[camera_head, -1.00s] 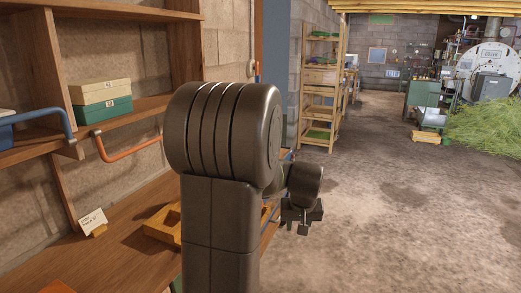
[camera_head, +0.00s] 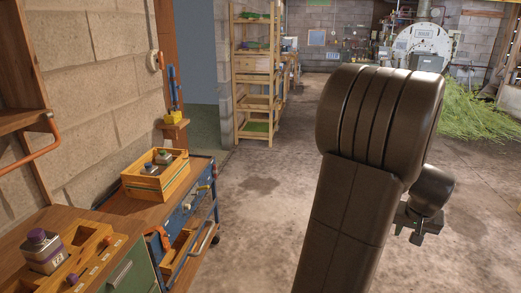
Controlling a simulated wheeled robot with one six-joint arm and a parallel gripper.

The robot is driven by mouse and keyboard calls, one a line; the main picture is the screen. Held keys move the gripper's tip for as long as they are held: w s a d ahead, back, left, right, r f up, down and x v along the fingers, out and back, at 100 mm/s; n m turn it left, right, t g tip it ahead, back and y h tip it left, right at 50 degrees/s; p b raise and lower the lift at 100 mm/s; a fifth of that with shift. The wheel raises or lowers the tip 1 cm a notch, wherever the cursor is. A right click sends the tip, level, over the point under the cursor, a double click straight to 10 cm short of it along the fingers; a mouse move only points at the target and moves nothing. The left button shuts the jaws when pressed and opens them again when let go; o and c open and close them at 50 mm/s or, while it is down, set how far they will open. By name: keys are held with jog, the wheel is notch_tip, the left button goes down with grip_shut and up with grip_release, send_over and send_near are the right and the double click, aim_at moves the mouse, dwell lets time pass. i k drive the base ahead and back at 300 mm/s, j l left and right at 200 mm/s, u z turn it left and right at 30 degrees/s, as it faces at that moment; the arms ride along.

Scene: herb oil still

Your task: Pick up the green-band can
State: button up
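Two small containers with dark caps stand in a wooden crate (camera_head: 178,178) on the blue cabinet: a left one (camera_head: 149,169) and a right one (camera_head: 164,158). Both look partly greenish, but they are too small and hidden by the crate wall to tell whether either has a green band. A grey can with a purple top (camera_head: 43,251) stands in a wooden holder at the lower left. My gripper (camera_head: 416,236) hangs low at the right, far from all of these, over the floor. It looks empty; its finger opening is too small to make out.
The wooden bench (camera_head: 65,219) and blue wheeled cabinet (camera_head: 190,210) line the left wall. A wooden shelf rack (camera_head: 256,94) stands behind them. A green plant heap (camera_head: 470,120) lies at the far right. The concrete floor (camera_head: 270,220) between is clear.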

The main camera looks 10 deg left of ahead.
aim_at(164, 162)
jog(key=i+u, duration=0.2)
jog(key=i, duration=0.3)
jog(key=i+l+u, duration=0.2)
jog(key=i, duration=0.25)
jog(key=i+l+u, duration=0.2)
jog(key=i, duration=0.3)
jog(key=i+j+u, duration=0.1)
jog(key=u, duration=0.35)
jog(key=i+u, duration=0.25)
jog(key=u, duration=0.25)
jog(key=i+u, duration=0.2)
jog(key=u, duration=0.25)
jog(key=i+l+u, duration=0.15)
jog(key=u, duration=0.3)
jog(key=i+l+u, duration=0.1)
jog(key=i+u, duration=0.25)
